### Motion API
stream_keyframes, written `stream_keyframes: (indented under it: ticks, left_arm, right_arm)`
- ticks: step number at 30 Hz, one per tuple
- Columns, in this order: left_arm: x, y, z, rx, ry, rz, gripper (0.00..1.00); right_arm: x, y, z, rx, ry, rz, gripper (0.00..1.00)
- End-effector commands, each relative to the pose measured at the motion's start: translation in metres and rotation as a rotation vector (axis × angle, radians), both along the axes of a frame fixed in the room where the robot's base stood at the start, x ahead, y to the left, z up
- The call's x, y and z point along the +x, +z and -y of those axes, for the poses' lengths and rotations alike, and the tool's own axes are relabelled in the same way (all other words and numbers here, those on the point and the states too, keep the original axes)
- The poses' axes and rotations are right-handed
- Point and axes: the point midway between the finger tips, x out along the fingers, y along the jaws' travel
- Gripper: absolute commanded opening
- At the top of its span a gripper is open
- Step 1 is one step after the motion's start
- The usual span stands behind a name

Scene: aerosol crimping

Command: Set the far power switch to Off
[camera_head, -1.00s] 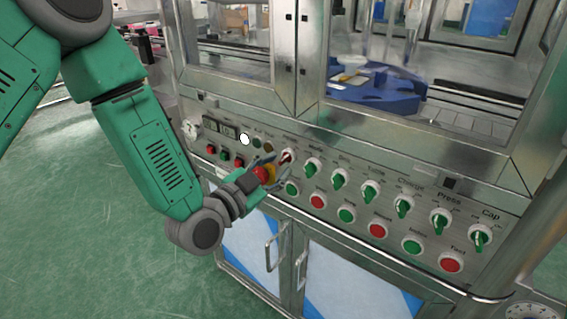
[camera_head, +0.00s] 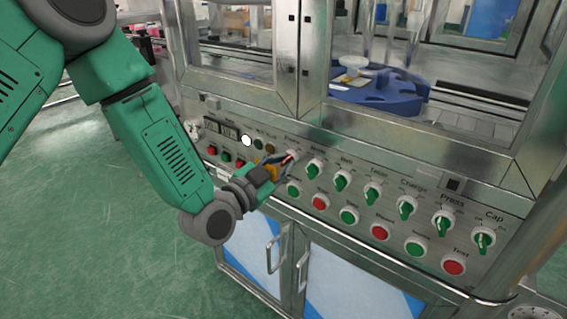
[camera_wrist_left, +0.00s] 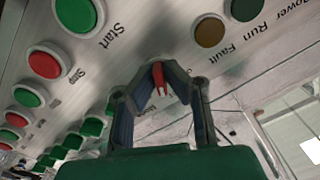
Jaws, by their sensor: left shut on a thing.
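The power switch (camera_head: 290,157) is a red-handled knob on a pale round base, at the left end of the row of knobs on the machine's sloped metal panel. My left gripper (camera_head: 285,162) is at this knob, with its fingers shut on the red handle. In the left wrist view the red handle (camera_wrist_left: 158,77) sits between the fingertips of the left gripper (camera_wrist_left: 160,82). The fingers hide part of the switch and its position marks, so its setting cannot be read. My right gripper is not in view.
Several green knobs (camera_head: 342,181) continue to the right, with green and red push buttons (camera_head: 320,202) below them. Glass doors are above and cabinet handles (camera_head: 302,270) below.

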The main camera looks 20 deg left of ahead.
Motion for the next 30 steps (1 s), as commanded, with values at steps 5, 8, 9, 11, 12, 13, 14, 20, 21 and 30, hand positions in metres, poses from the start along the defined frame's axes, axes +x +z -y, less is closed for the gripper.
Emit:
stream_keyframes:
  ticks: [5,8,9,11,12,13,14,20,21,30]
  left_arm:
    - [0.000,0.001,0.001,-0.057,-0.001,-0.018,0.00]
    - [0.000,0.001,0.001,-0.114,-0.001,-0.038,0.00]
    - [0.000,0.002,0.001,-0.140,-0.001,-0.048,0.00]
    - [0.000,0.002,0.001,-0.185,-0.002,-0.065,0.00]
    - [0.000,0.002,0.001,-0.218,-0.002,-0.077,0.00]
    - [0.000,0.002,0.000,-0.243,-0.001,-0.085,0.00]
    - [0.000,0.002,0.000,-0.270,-0.001,-0.095,0.00]
    - [0.001,0.002,0.000,-0.450,0.001,-0.158,0.00]
    - [0.001,0.002,0.000,-0.486,0.001,-0.171,0.00]
    - [0.001,0.002,-0.001,-0.735,0.002,-0.260,0.00]
  right_arm:
    - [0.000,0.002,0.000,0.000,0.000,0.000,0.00]
    - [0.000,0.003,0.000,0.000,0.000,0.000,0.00]
    - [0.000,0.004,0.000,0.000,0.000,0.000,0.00]
    - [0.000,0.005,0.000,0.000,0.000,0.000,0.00]
    - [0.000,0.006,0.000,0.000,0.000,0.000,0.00]
    - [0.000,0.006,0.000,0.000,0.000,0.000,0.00]
    - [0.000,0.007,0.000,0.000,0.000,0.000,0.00]
    - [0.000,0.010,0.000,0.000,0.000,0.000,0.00]
    - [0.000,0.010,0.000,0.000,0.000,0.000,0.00]
    - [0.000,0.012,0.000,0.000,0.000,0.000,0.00]
